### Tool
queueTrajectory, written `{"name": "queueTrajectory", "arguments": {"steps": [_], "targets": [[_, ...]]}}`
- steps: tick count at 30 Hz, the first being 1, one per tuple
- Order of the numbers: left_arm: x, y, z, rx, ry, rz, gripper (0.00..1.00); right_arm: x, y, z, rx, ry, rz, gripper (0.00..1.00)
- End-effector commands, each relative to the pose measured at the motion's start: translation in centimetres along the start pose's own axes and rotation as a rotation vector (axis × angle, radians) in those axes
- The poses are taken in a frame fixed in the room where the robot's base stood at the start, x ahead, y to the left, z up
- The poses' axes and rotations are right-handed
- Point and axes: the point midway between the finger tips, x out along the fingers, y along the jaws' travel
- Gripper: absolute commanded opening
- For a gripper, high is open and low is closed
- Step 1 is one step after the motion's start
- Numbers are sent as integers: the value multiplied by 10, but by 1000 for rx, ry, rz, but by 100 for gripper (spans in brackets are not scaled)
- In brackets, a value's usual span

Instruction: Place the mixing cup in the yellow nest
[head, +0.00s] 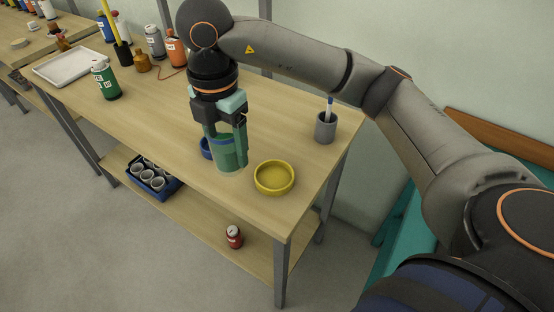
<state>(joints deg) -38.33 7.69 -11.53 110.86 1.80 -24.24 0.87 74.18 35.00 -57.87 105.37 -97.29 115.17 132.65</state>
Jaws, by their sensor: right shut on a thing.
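The mixing cup (229,163) is a translucent green-tinted cup with a darker green band, near the middle of the bench in the head view. My right gripper (225,143) points down and is shut on the cup. The cup is upright; I cannot tell whether its base touches the bench. The yellow nest (274,178) is a shallow round yellow dish just right of the cup, and it looks empty. A blue round nest (206,148) sits behind and left of the cup, partly hidden by the cup and gripper. My left gripper is not in view.
A grey pen cup (325,128) stands at the bench's right end. A green bottle (105,80), white tray (68,67) and several bottles stand farther left. The lower shelf holds a blue crate (154,180) and a red can (234,236). Bench around the yellow nest is clear.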

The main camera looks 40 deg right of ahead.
Motion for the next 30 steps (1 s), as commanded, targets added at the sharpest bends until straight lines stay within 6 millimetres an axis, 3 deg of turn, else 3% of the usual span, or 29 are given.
{"name": "queueTrajectory", "arguments": {"steps": [6, 12, 22, 27, 30], "targets": [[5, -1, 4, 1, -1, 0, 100, 30, -23, 50, 4, 1, -5, 0], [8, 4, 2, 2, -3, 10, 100, 61, -32, 75, 2, -1, -3, 0], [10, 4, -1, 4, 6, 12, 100, 83, -39, 92, 1, -1, -2, 0], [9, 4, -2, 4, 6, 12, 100, 108, -39, 90, -2, 0, -2, 0], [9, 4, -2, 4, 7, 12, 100, 112, -38, 90, -2, -1, 1, 0]]}}
